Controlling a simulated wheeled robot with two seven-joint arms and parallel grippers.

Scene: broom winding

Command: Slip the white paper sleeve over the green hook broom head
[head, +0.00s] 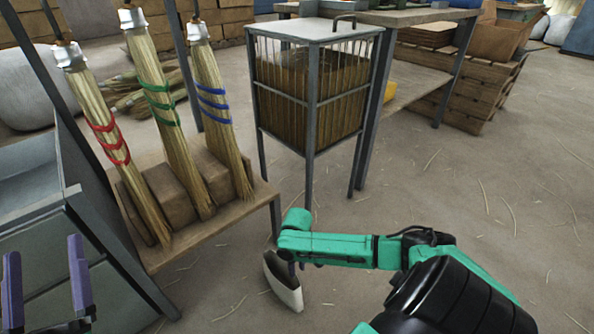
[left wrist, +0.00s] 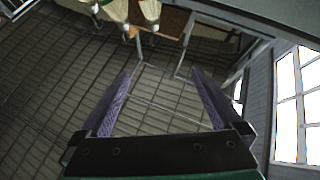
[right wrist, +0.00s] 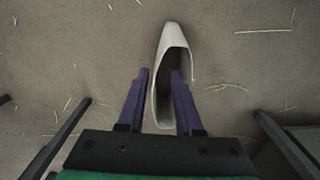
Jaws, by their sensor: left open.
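The green hook broom head (head: 161,100) hangs upright, slightly tilted, in the middle of three straw broom heads, with green bands round it. The white paper sleeve (head: 284,284) is low at centre, right of the broom heads and apart from them. My right gripper (right wrist: 161,88) is shut on the sleeve's wall, one finger inside its mouth and one outside; the open sleeve (right wrist: 172,45) shows in the right wrist view.
A red-banded broom head (head: 105,130) and a blue-banded one (head: 215,100) flank the green one, before wooden blocks on a low shelf (head: 240,207). A metal-framed bin of straw (head: 313,100) stands behind. A grey cabinet (head: 75,265) is at left.

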